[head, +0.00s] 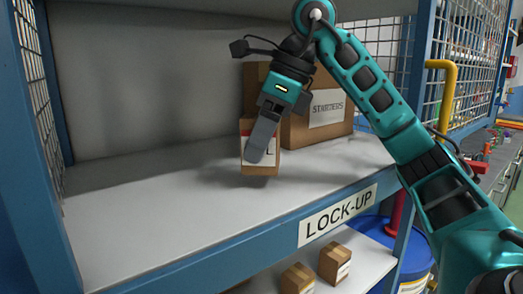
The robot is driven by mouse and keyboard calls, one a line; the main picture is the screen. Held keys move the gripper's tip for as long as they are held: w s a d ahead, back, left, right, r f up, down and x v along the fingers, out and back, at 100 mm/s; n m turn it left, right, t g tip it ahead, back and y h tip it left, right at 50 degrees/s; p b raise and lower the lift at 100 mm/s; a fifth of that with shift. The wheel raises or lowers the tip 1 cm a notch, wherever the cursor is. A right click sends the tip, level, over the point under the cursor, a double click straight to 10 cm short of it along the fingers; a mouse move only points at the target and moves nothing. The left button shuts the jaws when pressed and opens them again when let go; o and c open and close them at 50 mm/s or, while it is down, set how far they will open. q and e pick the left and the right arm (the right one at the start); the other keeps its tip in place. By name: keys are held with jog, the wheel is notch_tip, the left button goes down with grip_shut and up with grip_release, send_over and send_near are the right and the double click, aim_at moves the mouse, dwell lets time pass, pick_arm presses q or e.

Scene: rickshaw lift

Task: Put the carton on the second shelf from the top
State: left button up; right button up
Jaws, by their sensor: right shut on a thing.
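My right gripper (262,152) is shut on a small brown carton (262,170) with a red and white label. The fingers cover part of the carton's front. The carton is upright, over the middle of a grey shelf (150,215) whose blue front beam carries a "LOCK-UP" sign. A shadow lies on the shelf around it; I cannot tell whether its base touches the surface. A board at the top edge of the view lies above this shelf. My left gripper is not in view.
A larger carton marked "STARTERS" (326,108) stands just behind and right of the held carton. The shelf's left side is bare. Two small cartons (298,280) (335,262) sit on the shelf below. A blue post (35,180) and mesh sides bound the rack.

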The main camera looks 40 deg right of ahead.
jog(key=shift+f, duration=1.1)
jog(key=shift+f, duration=0.1)
jog(key=o, duration=1.3)
jog(key=shift+o, duration=0.2)
jog(key=shift+v, duration=2.45)
jog(key=shift+s+d, duration=1.1)
jog(key=shift+s, duration=0.25)
jog(key=shift+s+d, duration=1.1)
jog(key=shift+s, duration=0.3)
jog(key=shift+s+d, duration=1.1)
jog(key=shift+s, duration=0.25)
jog(key=shift+s+d, duration=0.45)
jog(key=shift+s, duration=0.15)
